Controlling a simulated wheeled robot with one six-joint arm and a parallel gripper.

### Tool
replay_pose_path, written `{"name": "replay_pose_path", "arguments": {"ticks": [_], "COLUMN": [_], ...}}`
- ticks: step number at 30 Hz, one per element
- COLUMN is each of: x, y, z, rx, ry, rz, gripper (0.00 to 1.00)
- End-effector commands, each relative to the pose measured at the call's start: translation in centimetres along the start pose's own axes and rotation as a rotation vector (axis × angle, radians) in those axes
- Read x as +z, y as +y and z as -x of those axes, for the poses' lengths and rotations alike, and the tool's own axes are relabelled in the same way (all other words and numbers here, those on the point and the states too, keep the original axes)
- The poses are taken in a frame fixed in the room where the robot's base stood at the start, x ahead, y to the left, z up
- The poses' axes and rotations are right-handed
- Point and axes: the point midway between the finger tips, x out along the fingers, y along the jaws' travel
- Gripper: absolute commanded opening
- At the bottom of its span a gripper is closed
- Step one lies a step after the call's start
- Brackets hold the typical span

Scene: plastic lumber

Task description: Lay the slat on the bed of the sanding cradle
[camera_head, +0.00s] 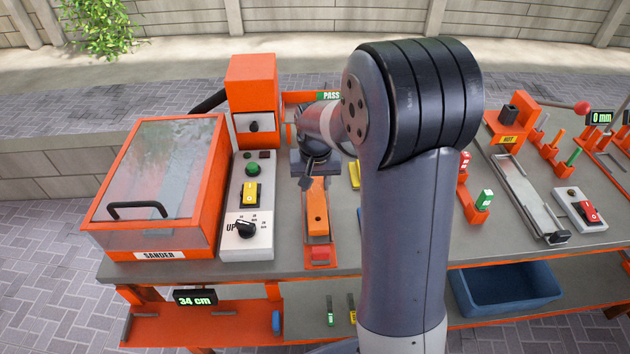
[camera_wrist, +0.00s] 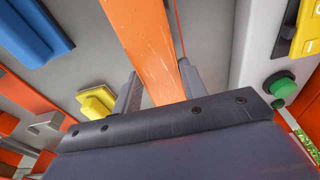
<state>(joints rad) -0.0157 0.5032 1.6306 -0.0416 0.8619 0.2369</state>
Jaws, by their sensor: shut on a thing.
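The orange slat (camera_head: 317,205) points toward the front of the bench in the head view, with a dark hole in its face. In the wrist view the slat (camera_wrist: 146,38) runs up from between the two fingers. My gripper (camera_head: 312,178) is shut on its far end; the fingers also show in the wrist view (camera_wrist: 160,85). Below and around the slat's near end is a narrow grey and orange fixture (camera_head: 320,262) with a red block, perhaps the sanding cradle. I cannot tell whether the slat touches it. My arm hides part of the bench.
The sander (camera_head: 160,190), with its clear lid down, stands at left. Beside it is a control panel (camera_head: 247,220) with a yellow switch and knob. A yellow block (camera_wrist: 97,102) and a blue block (camera_wrist: 35,30) lie near the slat. A blue bin (camera_head: 505,290) sits on the lower shelf.

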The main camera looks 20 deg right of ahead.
Motion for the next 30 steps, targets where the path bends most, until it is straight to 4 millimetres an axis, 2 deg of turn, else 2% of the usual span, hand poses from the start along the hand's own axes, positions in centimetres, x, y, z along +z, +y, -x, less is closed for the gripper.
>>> {"name": "replay_pose_path", "arguments": {"ticks": [25, 26, 30], "x": [0.2, 0.2, 0.2], "y": [0.0, 0.0, 0.0], "z": [-1.4, -1.4, -1.3], "rx": [0.000, 0.000, 0.000], "ry": [0.001, 0.002, 0.001], "rz": [0.000, 0.000, 0.000], "gripper": [0.10, 0.42, 0.54]}}
